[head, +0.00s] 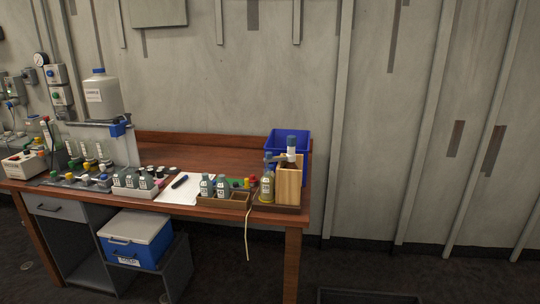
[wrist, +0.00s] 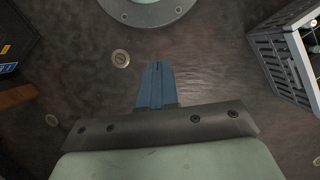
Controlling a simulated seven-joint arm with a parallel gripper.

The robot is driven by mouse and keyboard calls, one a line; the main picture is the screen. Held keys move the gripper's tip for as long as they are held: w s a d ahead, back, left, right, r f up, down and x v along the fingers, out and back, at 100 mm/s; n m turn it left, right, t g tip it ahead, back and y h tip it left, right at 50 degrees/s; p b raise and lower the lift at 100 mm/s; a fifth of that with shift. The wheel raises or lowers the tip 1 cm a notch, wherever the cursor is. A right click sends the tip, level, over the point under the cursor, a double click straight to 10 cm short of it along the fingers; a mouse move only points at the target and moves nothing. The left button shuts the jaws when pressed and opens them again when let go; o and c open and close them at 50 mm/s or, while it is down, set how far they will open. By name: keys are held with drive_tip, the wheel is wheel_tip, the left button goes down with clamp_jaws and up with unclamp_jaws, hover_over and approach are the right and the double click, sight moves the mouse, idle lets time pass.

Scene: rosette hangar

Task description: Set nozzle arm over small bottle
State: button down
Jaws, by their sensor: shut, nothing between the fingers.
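In the head view a small bottle (head: 267,189) with a white label stands upright at the right end of the bench. Behind it, beside a wooden block (head: 289,182), is a dispenser with a white and blue top (head: 291,147). A short grey-blue nozzle arm (head: 274,157) reaches left from the dispenser, near the top of the small bottle. I cannot tell whether it is exactly over the bottle's mouth. My gripper (wrist: 157,66) shows only in the wrist view. Its blue fingers are shut together and empty, above the dark floor, away from the bottle.
A blue bin (head: 288,141) stands behind the dispenser. In the wrist view a grey crate (wrist: 272,50) lies right; the floor (wrist: 210,65) around the fingers is mostly clear.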

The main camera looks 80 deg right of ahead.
drive_tip(key=w+d+r+m+t, duration=0.25)
drive_tip(key=d+r, duration=0.25)
drive_tip(key=d, duration=0.7)
drive_tip(key=s+d+r+m+t+h, duration=0.1)
drive_tip(key=s+d+r+m+h, duration=0.15)
drive_tip(key=d+r, duration=0.85)
drive_tip(key=s+d+r+m+t+h, duration=0.1)
drive_tip(key=s+d+r+m+t, duration=0.15)
drive_tip(key=d+r, duration=0.9)
drive_tip(key=s+d+r+m+h, duration=0.2)
drive_tip(key=s+d+r+h, duration=0.1)
drive_tip(key=s+d+r, duration=0.8)
drive_tip(key=s+d+r+m+h, duration=0.2)
drive_tip(key=s+d+r, duration=0.8)
drive_tip(key=r, duration=0.4)
drive_tip(key=s+d+r+h, duration=0.2)
drive_tip(key=d+r+h, duration=0.15)
drive_tip(key=r, duration=1.15)
drive_tip(key=n, duration=0.2)
approach(269, 157)
drive_tip(key=shift+t+y, duration=0.3)
drive_tip(key=shift+y, duration=0.1)
drive_tip(key=x, duration=0.4)
drive_tip(key=shift+s+d+f, duration=0.3)
drive_tip(key=shift+d+f, duration=0.05)
drive_tip(key=shift+w+d, duration=0.2)
drive_tip(key=shift+d, duration=0.4)
